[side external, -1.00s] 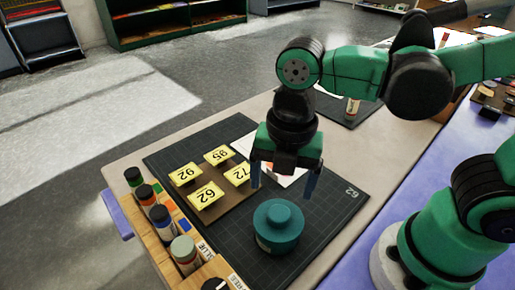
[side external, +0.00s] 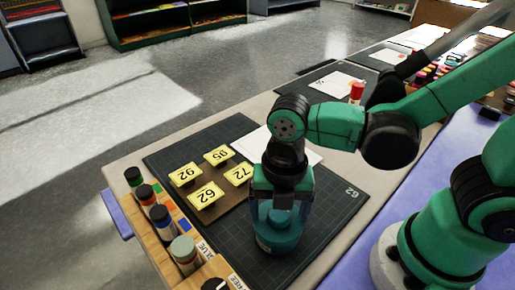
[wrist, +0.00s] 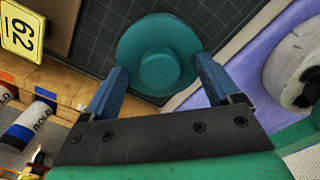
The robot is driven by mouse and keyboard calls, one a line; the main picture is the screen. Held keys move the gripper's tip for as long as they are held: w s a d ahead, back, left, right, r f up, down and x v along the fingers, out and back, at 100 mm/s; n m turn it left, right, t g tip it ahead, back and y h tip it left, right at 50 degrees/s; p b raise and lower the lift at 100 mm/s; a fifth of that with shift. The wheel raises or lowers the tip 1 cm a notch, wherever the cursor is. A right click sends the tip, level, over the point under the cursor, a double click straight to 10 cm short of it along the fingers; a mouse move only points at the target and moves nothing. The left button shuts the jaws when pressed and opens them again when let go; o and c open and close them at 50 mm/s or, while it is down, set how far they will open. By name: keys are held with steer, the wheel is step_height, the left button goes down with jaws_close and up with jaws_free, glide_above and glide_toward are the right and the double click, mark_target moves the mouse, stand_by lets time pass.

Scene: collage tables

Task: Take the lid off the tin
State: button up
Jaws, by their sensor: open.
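The tin (side external: 268,246) stands on the dark cutting mat, with its teal lid (side external: 278,228) on top. The wrist view shows the lid (wrist: 160,58) from above, round with a raised knob in the middle. My gripper (side external: 280,218) is lowered over the tin, its blue fingers pointing down on both sides of the lid's knob. In the wrist view my gripper (wrist: 162,82) is open, with one finger at each side of the lid's near part. I cannot tell whether the fingers touch the lid. The tin's body is hidden under the lid in the wrist view.
Yellow number cards (side external: 207,195) stand on a brown board left of the tin. A wooden rack (side external: 172,240) with several bottles runs along the mat's left edge. White paper (side external: 250,143) lies behind my gripper. The dark mat (side external: 335,200) is clear to the right.

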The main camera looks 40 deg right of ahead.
jaws_close()
steer(key=shift+r, duration=0.15)
